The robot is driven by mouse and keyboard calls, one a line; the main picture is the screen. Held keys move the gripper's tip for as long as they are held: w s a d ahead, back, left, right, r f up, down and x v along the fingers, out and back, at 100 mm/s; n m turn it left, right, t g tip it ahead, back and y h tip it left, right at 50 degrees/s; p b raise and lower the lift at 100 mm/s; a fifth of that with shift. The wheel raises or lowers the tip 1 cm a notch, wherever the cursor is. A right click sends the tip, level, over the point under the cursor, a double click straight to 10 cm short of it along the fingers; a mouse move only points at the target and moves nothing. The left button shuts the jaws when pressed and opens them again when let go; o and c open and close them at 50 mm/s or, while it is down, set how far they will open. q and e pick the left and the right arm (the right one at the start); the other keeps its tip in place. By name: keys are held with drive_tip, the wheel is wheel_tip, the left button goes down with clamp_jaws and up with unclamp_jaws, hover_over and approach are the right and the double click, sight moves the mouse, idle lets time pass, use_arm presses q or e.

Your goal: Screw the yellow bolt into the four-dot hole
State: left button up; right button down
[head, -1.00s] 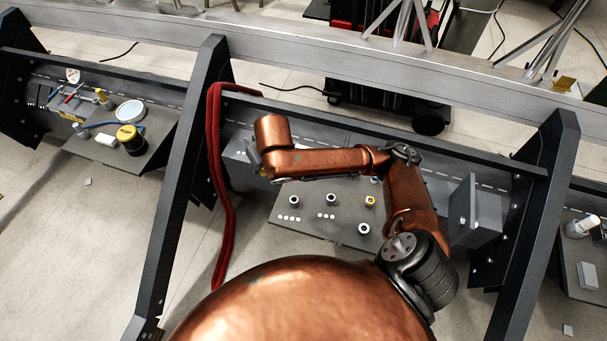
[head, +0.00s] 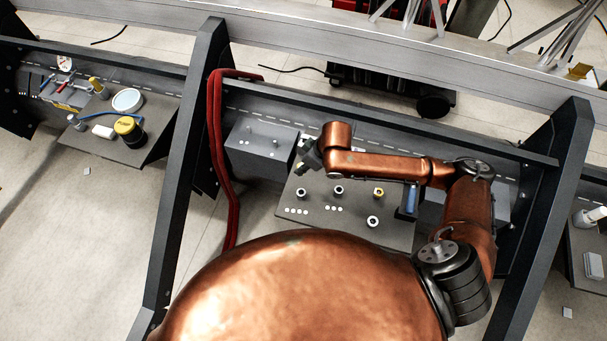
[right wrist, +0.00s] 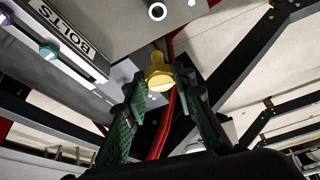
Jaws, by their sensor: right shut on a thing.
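My right gripper (head: 309,156) hangs above the far left edge of the dark plate (head: 345,236). In the right wrist view its green fingers (right wrist: 160,98) are shut on the yellow bolt (right wrist: 159,72), whose wide end faces the camera. The four-dot hole (head: 300,193), with a pale rim, is on the plate's left side above a row of white dots (head: 296,211). The bolt is apart from it. My left gripper is not in view.
Other holes on the plate include a pale-rimmed one (head: 338,190), a yellow-rimmed one (head: 379,192) and a near one (head: 373,222). A blue upright thing (head: 411,198) stands at right. A grey box (head: 255,150) is left of the gripper. A red hose (head: 222,180) hangs over the frame.

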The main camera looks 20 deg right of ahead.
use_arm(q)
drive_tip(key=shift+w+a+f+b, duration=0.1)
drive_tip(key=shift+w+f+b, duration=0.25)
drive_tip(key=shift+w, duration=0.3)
use_arm(e)
wheel_tip(320, 180, down, 11)
drive_tip(key=s+n, duration=0.1)
drive_tip(key=n, duration=0.1)
drive_tip(key=shift+a+r+n+g+y, duration=0.15)
drive_tip(key=shift+a+n+g+y, duration=0.2)
drive_tip(key=shift+n+g+y, duration=0.05)
use_arm(q)
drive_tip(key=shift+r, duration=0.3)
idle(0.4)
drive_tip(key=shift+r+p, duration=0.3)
drive_tip(key=shift+p, duration=0.25)
use_arm(e)
drive_tip(key=shift+r, duration=0.1)
use_arm(q)
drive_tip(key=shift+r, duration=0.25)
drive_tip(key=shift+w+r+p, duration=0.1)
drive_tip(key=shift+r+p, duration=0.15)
drive_tip(key=shift+p, duration=0.25)
use_arm(e)
drive_tip(key=shift+s, duration=0.1)
